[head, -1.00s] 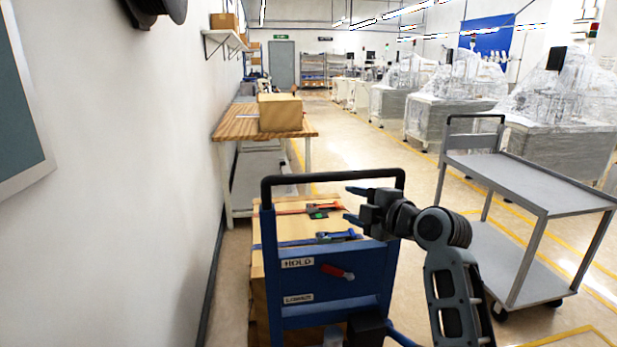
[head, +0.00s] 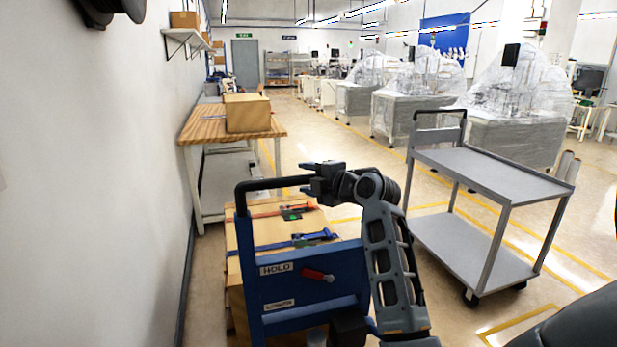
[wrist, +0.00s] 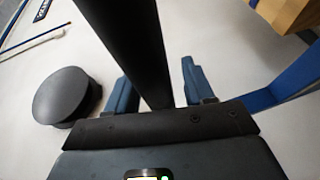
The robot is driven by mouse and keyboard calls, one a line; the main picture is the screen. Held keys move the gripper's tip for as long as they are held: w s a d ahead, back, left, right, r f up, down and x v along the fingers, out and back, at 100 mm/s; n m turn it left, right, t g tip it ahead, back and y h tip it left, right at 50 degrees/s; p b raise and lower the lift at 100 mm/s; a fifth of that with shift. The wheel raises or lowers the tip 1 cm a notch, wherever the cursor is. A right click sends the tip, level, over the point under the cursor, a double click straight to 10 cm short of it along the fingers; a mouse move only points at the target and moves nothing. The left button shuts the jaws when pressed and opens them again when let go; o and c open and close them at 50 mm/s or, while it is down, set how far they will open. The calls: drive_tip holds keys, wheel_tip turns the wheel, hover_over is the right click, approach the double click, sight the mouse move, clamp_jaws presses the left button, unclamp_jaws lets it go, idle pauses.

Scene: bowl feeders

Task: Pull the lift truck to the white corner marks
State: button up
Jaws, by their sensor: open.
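The blue lift truck (head: 285,293) stands in front of me, with a HOLD label, a red lever and a black handle (head: 258,184) across its top. It carries a tan box (head: 262,227) with blue and orange straps. My gripper (head: 306,179) is open at the right part of the handle, whose right end is hidden behind my arm. In the wrist view the black handle bar (wrist: 128,35) runs between the two open blue-grey fingers (wrist: 160,90); I cannot tell whether they touch it. I see no white corner marks.
A white wall (head: 95,200) runs close along the left. A wooden workbench (head: 195,127) with a carton stands beyond the truck. A grey cart (head: 500,178) stands at the right. Yellow floor lines (head: 510,322) lie at the lower right. Open floor extends between bench and cart.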

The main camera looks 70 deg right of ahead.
drive_tip(key=shift+c, duration=0.2)
clamp_jaws()
idle(0.3)
